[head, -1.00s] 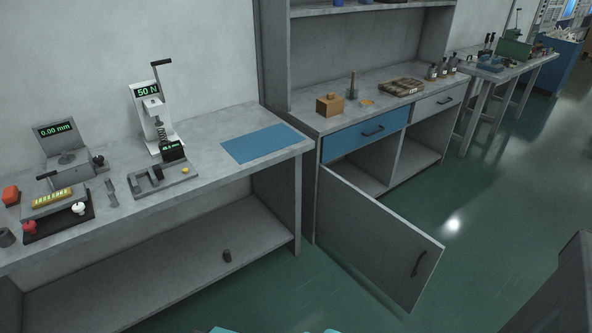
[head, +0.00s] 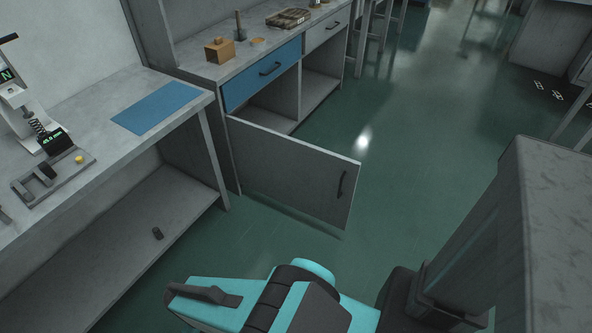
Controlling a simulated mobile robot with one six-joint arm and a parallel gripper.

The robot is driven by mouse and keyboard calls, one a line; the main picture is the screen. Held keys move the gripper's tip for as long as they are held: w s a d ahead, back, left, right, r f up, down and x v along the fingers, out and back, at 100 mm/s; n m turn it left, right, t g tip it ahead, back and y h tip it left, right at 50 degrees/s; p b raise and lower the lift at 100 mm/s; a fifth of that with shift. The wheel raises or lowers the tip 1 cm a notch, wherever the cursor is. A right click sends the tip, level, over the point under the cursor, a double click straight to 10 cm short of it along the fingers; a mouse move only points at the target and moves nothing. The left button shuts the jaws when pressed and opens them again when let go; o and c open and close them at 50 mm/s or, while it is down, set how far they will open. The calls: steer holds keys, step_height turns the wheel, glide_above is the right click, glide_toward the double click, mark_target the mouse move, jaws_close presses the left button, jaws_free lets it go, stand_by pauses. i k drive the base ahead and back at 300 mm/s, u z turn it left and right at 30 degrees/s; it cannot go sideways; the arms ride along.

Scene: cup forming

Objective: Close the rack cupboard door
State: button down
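The rack cupboard door (head: 285,175) is a grey panel standing wide open in the head view, left of the middle. It is hinged at its left edge and swings out over the green floor. A dark bar handle (head: 341,184) is near its free right edge. Behind it, the cupboard opening (head: 268,112) under the blue drawer shows open. My teal and black arm is at the bottom of the view, nearer the camera than the door and apart from it in the picture. I cannot make out my gripper's fingers.
The blue drawer (head: 262,74) and a grey drawer (head: 327,28) above the opening are shut. A grey bench (head: 75,105) with a blue mat (head: 162,107) stands to the left. A large grey block (head: 555,220) fills the right foreground. Green floor (head: 420,130) is clear right of the door.

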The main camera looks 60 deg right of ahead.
mark_target(320, 183)
steer(key=u, duration=0.7)
steer(key=k, duration=0.15)
steer(key=z, duration=2.7)
steer(key=k, duration=0.95)
steer(key=u, duration=0.2)
steer(key=i, duration=0.65)
steer(key=z, duration=0.05)
